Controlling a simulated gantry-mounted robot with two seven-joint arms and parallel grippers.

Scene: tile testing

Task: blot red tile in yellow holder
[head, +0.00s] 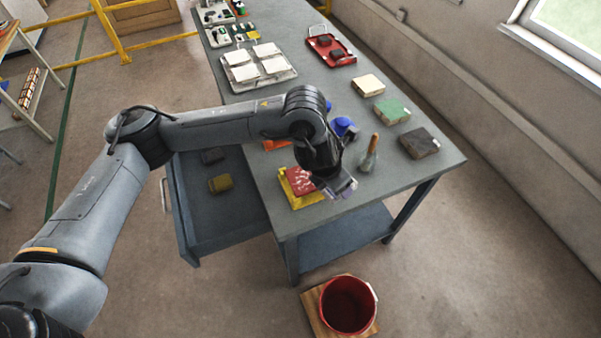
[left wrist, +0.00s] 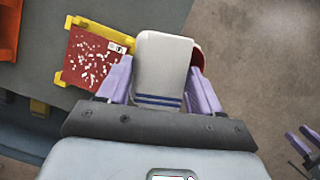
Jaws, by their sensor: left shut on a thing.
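The red tile (head: 299,181) with scattered white specks lies in the yellow holder (head: 306,202) at the table's front corner. In the left wrist view the red tile (left wrist: 88,60) and the yellow holder (left wrist: 66,83) show at the upper left. My left gripper (head: 343,189) is beside the holder, to its right. Its purple fingers (left wrist: 160,85) are shut on a white, cloth-like thing with blue stripes (left wrist: 162,65), apart from the tile in the picture. My right gripper (left wrist: 305,140) shows only at the right edge of the left wrist view, its two fingers apart.
A red bucket (head: 348,305) stands on a board below the table. A wooden-handled tool (head: 369,158), a dark block (head: 419,144), a green block (head: 392,110) and a cream block (head: 368,85) stand right. An open drawer (head: 230,222) juts out left. Trays are farther back.

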